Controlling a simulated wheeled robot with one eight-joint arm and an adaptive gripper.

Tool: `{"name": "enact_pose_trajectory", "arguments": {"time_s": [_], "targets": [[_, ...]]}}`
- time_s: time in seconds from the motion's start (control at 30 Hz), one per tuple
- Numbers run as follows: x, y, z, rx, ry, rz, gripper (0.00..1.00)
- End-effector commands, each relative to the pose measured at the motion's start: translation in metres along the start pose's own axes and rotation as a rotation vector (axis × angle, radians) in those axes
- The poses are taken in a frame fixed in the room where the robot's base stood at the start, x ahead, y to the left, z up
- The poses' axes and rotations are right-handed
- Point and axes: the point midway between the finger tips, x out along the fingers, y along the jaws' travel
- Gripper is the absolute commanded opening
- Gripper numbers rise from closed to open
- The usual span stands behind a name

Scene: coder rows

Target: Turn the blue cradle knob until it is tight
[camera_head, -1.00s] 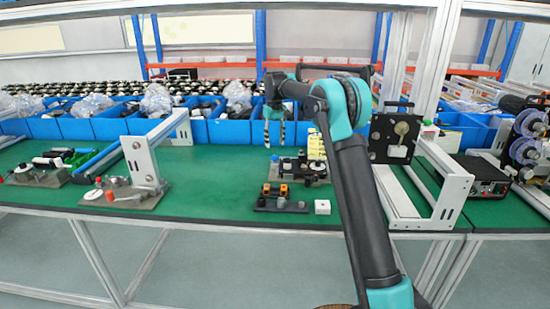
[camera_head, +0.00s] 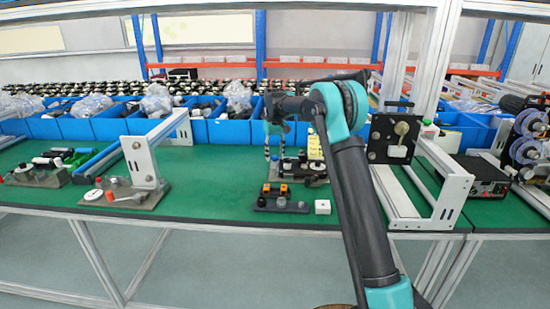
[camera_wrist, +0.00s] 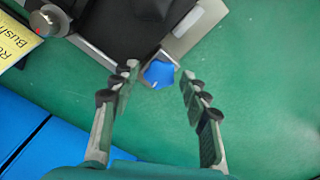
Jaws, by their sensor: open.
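The blue cradle knob (camera_wrist: 159,73) shows in the wrist view at the edge of a metal fixture with a black top (camera_wrist: 130,25). My gripper (camera_wrist: 155,72) is open, and its two fingers point toward the knob, one on each side. The fingers appear apart from the knob. In the head view my gripper (camera_head: 274,146) points down over the back of the fixture (camera_head: 305,170) on the green bench. The blue knob cannot be made out in the head view.
A yellow labelled box (camera_wrist: 15,38) stands at the left in the wrist view. Blue bins (camera_head: 232,132) line the back. Green bench right of the knob is clear.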

Motion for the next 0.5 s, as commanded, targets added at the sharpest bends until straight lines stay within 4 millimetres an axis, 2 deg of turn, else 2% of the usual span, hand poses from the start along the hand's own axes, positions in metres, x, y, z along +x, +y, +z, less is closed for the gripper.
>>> {"name": "enact_pose_trajectory", "arguments": {"time_s": [0.1,0.43,0.5], "targets": [[-0.0001,-0.0001,0.0000,0.000,0.000,0.000,0.45],[-0.0002,-0.0001,0.0001,0.000,0.000,0.000,0.04],[-0.0002,-0.0001,0.0001,0.000,0.000,0.000,0.00]]}}
